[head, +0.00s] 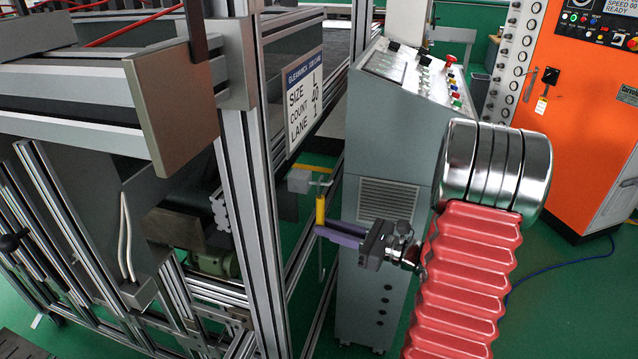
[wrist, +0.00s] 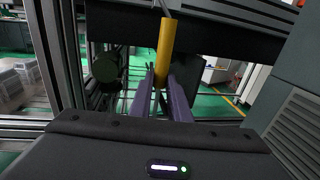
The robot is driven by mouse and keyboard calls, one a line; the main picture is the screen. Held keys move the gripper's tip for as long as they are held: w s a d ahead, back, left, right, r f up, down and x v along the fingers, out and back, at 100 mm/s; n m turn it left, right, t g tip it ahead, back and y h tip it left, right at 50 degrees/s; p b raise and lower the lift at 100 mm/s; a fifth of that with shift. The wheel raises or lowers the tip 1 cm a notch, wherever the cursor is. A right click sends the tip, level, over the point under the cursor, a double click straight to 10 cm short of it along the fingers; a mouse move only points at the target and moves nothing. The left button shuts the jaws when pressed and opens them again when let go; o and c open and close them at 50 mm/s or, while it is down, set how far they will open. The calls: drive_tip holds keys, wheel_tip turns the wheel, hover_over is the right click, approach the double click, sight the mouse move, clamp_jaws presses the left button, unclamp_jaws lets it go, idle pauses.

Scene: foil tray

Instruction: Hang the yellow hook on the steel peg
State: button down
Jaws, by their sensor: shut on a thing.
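The yellow hook (head: 320,209) is upright at the tips of my gripper (head: 322,231), left of the grey control cabinet. My purple fingers are shut on its lower part. In the wrist view the yellow hook (wrist: 165,50) stands between the fingertips (wrist: 162,88), and a thin dark wire rises from its top. In the head view a small grey block (head: 299,180) sits just above and left of the hook, with a thin steel peg (head: 318,183) seeming to run right from it. Peg and wire are close together; I cannot tell if they touch.
An aluminium frame post (head: 253,200) stands left of the hook, with a lane sign (head: 304,100) above. The grey control cabinet (head: 385,190) stands close on the right. In the wrist view a dark beam (wrist: 225,40) crosses behind the hook. An orange cabinet (head: 585,100) is farther right.

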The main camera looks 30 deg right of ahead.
drive_tip(key=shift+f, duration=0.2)
idle(0.6)
drive_tip(key=c, duration=1.6)
unclamp_jaws()
drive_tip(key=shift+s, duration=0.1)
drive_tip(key=v, duration=1.3)
drive_tip(key=shift+s+d+f, duration=0.1)
drive_tip(key=shift+s+d, duration=0.05)
drive_tip(key=shift+s, duration=0.15)
